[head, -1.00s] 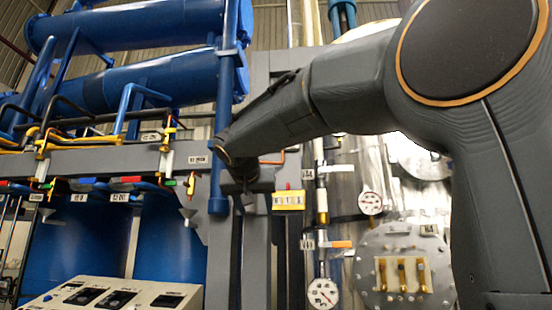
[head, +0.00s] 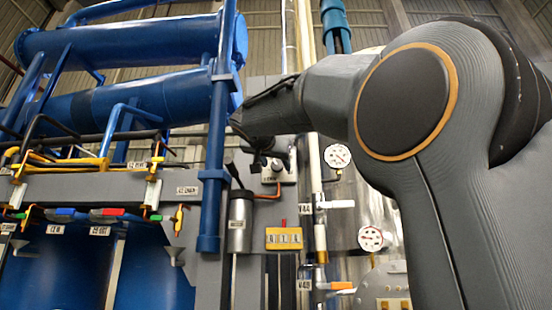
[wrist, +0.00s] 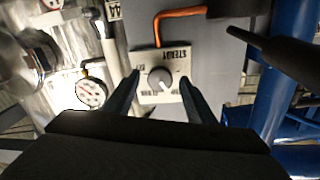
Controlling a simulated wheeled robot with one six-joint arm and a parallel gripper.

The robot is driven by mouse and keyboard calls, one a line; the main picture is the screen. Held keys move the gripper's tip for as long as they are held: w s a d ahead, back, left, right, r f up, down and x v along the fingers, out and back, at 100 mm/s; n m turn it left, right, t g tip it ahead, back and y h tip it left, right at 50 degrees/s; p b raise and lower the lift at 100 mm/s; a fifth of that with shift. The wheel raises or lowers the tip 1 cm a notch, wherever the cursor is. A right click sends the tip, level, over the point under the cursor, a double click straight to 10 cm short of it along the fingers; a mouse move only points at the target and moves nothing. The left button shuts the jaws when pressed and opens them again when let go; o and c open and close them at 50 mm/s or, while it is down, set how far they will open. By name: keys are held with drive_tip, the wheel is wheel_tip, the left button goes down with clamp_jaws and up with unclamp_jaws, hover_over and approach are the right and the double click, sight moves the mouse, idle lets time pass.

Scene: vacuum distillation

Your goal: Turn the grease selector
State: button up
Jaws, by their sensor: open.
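The grease selector is a round grey knob (wrist: 160,78) on a light square plate (wrist: 172,58) with dark lettering. In the wrist view the lettering is upside down and the knob's white pointer mark shows. My gripper (wrist: 158,92) is open, with one dark finger on each side of the knob in this view. I cannot tell how far the fingertips are from the plate, and no contact shows. In the head view the plate (head: 280,171) shows just below my wrist, and the fingers are hard to make out.
An orange hose (wrist: 180,14) leaves the plate. A black-topped silver cylinder (head: 240,222) and a blue vertical pipe (head: 214,150) stand left of it in the head view. A yellow counter box (head: 284,238) is below, with gauges (head: 338,156) and valves to the right.

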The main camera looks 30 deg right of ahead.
drive_tip(key=shift+w+d, duration=0.4)
drive_tip(key=shift+w, duration=0.15)
drive_tip(key=c, duration=1)
